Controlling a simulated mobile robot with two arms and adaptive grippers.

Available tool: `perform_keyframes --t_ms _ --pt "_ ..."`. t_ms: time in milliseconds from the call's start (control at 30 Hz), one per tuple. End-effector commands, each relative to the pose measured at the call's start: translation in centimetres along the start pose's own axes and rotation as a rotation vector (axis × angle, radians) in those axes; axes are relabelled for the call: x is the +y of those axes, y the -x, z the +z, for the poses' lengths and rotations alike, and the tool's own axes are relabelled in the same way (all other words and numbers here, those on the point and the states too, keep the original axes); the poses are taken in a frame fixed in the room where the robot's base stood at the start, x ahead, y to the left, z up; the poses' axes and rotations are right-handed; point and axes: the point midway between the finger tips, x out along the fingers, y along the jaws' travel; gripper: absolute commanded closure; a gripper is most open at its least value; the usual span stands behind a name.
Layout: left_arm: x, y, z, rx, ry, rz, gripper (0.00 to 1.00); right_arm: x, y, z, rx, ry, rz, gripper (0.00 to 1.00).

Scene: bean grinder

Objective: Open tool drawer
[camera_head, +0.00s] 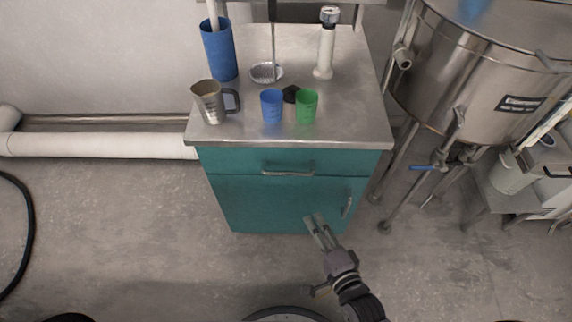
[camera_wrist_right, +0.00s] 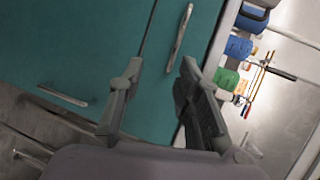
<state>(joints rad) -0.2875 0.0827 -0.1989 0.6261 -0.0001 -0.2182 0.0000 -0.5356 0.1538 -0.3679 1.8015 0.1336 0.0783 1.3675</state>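The tool drawer (camera_head: 235,161) is the upper teal front of the cabinet, under the metal top. It looks shut. Its horizontal metal handle (camera_head: 288,173) shows at the middle of the front. In the right wrist view the picture is turned, and the drawer handle (camera_wrist_right: 180,38) lies just beyond the fingertips. My right gripper (camera_head: 316,220) is in front of the cabinet's lower door, below and slightly right of the drawer handle in the head view. In the right wrist view this gripper (camera_wrist_right: 160,68) has its fingers apart with nothing between them. My left gripper is not in view.
The lower teal door (camera_head: 265,205) has an upright handle (camera_head: 347,207). On the metal top (camera_head: 345,125) stand a metal jug (camera_head: 209,104), a blue cup (camera_head: 271,106) and a green cup (camera_head: 306,107). A steel tank (camera_head: 450,85) on legs stands right. The floor left is largely clear.

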Motion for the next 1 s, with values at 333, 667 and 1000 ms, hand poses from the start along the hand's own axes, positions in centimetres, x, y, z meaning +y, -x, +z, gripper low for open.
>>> perform_keyframes --t_ms 333,667,1000 --pt "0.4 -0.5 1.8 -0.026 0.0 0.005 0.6 -2.8 -2.4 0.3 -0.004 -0.088 -0.068 0.69" --pt "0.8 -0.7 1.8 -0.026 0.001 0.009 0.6 -3.2 -9.6 0.3 -0.004 -0.087 -0.066 0.69" --pt "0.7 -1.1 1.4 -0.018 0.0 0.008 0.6 -3.4 -15.7 0.3 -0.004 -0.085 -0.064 0.69"
